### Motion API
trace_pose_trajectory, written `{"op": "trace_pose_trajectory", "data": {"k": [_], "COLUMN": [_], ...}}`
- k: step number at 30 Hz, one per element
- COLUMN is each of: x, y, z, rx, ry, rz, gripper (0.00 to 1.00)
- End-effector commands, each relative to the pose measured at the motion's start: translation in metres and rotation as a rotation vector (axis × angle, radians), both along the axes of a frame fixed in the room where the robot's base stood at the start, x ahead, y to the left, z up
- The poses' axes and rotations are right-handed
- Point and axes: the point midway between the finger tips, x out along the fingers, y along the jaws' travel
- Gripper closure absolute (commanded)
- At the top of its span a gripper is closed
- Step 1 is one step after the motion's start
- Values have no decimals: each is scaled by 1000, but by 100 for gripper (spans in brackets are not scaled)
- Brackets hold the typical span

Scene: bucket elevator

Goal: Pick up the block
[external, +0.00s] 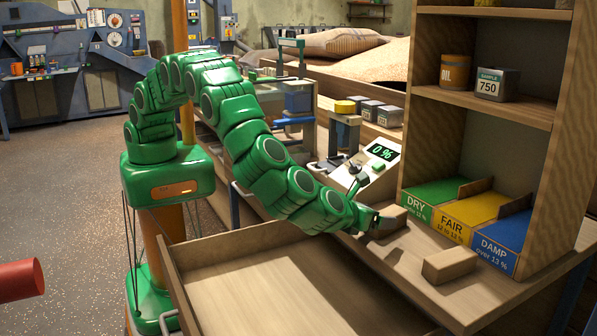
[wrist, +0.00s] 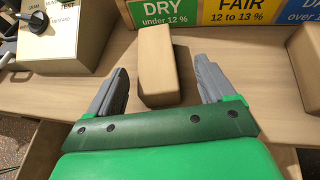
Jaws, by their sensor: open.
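A tan wooden block (wrist: 156,62) lies on the wooden bench top in front of the green DRY bin. In the wrist view it sits between the two grey fingers of my open gripper (wrist: 160,72), with a visible gap on each side. In the external view this block (external: 391,217) is partly hidden by my gripper (external: 372,222), which reaches in low from the left. A second tan block (external: 450,264) lies nearer the bench's front edge, to the right; it shows at the right edge of the wrist view (wrist: 308,65).
Green DRY (external: 432,192), yellow FAIR (external: 470,213) and blue DAMP (external: 505,241) bins stand behind the blocks in a wooden shelf unit. A meter reading 0 % (external: 380,158) stands left of them. An open, empty drawer (external: 270,300) juts out in front.

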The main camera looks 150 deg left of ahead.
Motion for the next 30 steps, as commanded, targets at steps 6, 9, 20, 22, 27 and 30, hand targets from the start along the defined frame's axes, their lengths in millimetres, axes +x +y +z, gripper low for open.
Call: {"op": "trace_pose_trajectory", "data": {"k": [6,9,20,22,27,30], "x": [-10,-13,-14,-14,-14,-14], "y": [19,31,41,42,41,41], "z": [-12,-18,-22,-22,-22,-22], "rx": [1,1,1,1,1,1], "ry": [2,2,1,1,1,1], "rz": [5,5,1,1,1,1], "gripper": [17,17,19,29,55,71]}}
